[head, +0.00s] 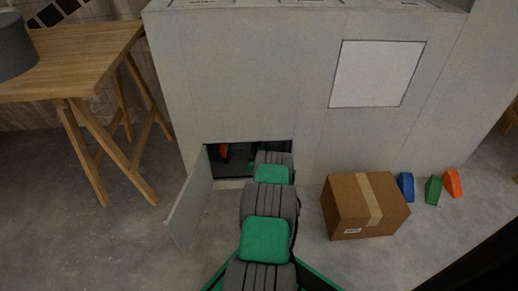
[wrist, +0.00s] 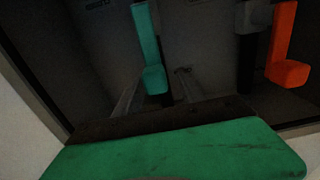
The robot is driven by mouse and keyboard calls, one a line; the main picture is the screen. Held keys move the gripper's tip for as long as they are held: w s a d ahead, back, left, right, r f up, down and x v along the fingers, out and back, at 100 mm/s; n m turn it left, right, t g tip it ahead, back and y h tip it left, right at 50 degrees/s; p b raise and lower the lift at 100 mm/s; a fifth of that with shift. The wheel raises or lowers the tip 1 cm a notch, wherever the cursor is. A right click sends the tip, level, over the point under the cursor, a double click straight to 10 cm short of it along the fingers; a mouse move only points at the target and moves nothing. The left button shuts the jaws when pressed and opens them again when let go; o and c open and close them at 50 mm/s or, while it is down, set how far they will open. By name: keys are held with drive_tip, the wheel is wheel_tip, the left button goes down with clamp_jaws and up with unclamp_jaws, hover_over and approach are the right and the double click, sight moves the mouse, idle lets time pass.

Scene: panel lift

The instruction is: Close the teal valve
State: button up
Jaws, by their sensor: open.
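The teal valve (wrist: 150,52) shows in the wrist view as a lever with a block-shaped end low in the picture, on a dark panel. My gripper (wrist: 155,92) is open; its two thin grey fingers show dimly on either side of the lever's end. I cannot tell whether either finger touches it. In the head view my arm reaches into the low opening (head: 212,166) in the grey wall, and my gripper is hidden there.
An orange lever (wrist: 285,50) stands to the right of the teal one. The opening's hatch door (head: 190,205) hangs open at left. A cardboard box (head: 345,207) sits on the floor right of my arm. A wooden table (head: 85,50) stands at left.

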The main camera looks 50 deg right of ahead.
drive_tip(key=shift+x, duration=1)
clamp_jaws()
idle(0.7)
